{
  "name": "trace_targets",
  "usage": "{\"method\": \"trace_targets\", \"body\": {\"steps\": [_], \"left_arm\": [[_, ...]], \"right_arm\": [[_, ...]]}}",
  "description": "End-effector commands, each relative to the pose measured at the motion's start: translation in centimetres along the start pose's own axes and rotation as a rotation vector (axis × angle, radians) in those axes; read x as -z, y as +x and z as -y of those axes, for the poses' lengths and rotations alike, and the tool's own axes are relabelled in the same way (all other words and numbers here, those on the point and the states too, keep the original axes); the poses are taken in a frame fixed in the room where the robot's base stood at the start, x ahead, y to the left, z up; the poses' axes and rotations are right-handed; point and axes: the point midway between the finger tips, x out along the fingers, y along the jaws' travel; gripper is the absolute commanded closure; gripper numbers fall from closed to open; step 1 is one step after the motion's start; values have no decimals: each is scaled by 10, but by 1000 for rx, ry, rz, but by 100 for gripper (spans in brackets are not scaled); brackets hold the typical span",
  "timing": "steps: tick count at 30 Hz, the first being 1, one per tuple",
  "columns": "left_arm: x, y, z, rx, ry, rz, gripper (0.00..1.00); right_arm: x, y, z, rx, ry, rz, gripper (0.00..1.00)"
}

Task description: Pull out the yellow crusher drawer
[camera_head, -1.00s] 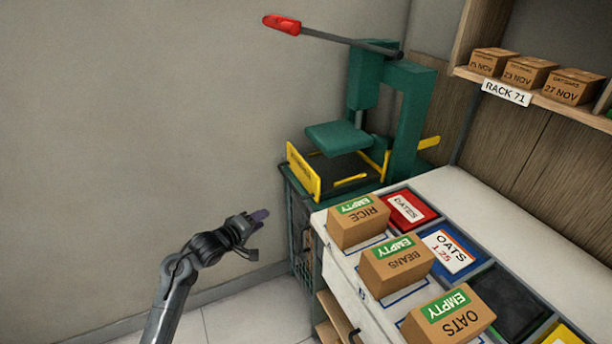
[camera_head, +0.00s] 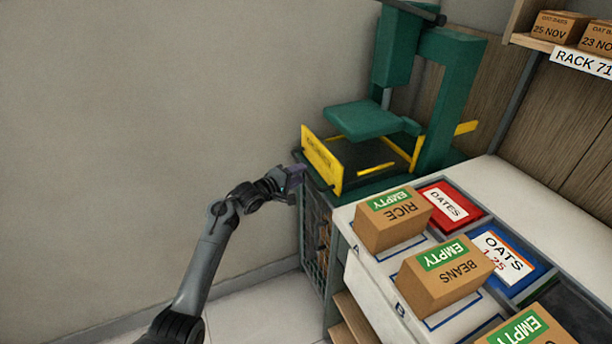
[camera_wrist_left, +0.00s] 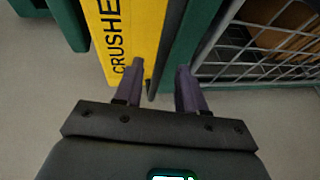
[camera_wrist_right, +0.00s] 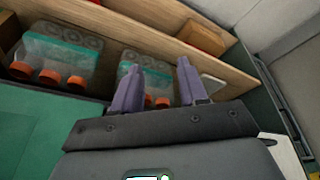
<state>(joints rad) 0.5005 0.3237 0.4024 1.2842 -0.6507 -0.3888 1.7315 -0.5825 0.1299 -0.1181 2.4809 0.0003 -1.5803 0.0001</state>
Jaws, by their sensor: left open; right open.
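The yellow crusher drawer (camera_head: 322,159) sits low in the green press (camera_head: 440,100), its front panel facing left. In the left wrist view the drawer's yellow panel (camera_wrist_left: 138,35) carries the letters "CRUSHE". My left gripper (camera_head: 298,177) is open at the front of the drawer, near its lower edge. In the left wrist view, one finger of my left gripper (camera_wrist_left: 158,88) overlaps the yellow panel and the other is over the green frame; contact cannot be told. My right gripper (camera_wrist_right: 160,88) is open, seen only in the right wrist view.
A mesh-fronted cabinet (camera_head: 316,238) stands under the press. To its right a white counter (camera_head: 515,197) holds boxes marked RICE (camera_head: 392,222) and BEANS (camera_head: 440,280). Bottles with orange caps (camera_wrist_right: 55,65) are in the right wrist view. The floor at left is clear.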

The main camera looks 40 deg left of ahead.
Motion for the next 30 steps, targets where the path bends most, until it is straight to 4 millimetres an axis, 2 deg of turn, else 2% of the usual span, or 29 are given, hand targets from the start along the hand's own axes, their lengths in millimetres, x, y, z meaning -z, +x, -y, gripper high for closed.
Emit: {"method": "trace_targets", "body": {"steps": [3, 9, 21, 22, 30], "left_arm": [[0, 18, 2, 0, 0, -1, 60], [0, 35, 1, -1, 1, -1, 60], [0, 41, 0, 1, 2, -1, 60], [0, 41, 0, 1, 2, -1, 61], [0, 40, 0, 1, 2, -1, 100]], "right_arm": [[-3, 10, 1, 3, 2, 0, 57], [-4, 16, 3, 7, 6, -1, 57], [-4, 17, 4, 11, 10, -4, 57], [-4, 17, 4, 11, 10, -4, 57], [-4, 17, 4, 10, 9, -3, 57]]}}
